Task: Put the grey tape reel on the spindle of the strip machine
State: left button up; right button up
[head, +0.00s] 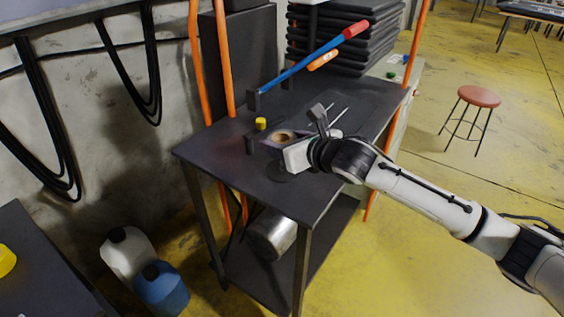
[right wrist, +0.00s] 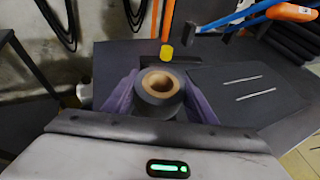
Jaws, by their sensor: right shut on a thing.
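The grey tape reel (right wrist: 160,97), with a tan cardboard core, sits between the purple fingers of my right gripper (right wrist: 160,92) in the right wrist view. In the head view the reel (head: 284,136) shows at my right gripper (head: 282,138), low over the dark workbench (head: 240,165); I cannot tell whether it touches the top. A small yellow round piece (head: 261,124) stands just behind the reel, and it also shows in the right wrist view (right wrist: 166,53). I cannot clearly make out the spindle. My left gripper is out of view.
Orange posts (head: 224,60) rise at the bench's back edge. A stack of black folded pieces (head: 340,35) stands at the back. A dark plate with two light rods (right wrist: 255,90) lies right of the reel. The bench's front left corner is clear.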

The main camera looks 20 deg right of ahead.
jog(key=shift+f, duration=2.7)
jog(key=shift+f, duration=0.2)
jog(key=o, duration=1.1)
jog(key=shift+r, duration=0.25)
jog(key=v, duration=1.2)
jog(key=shift+f, duration=0.2)
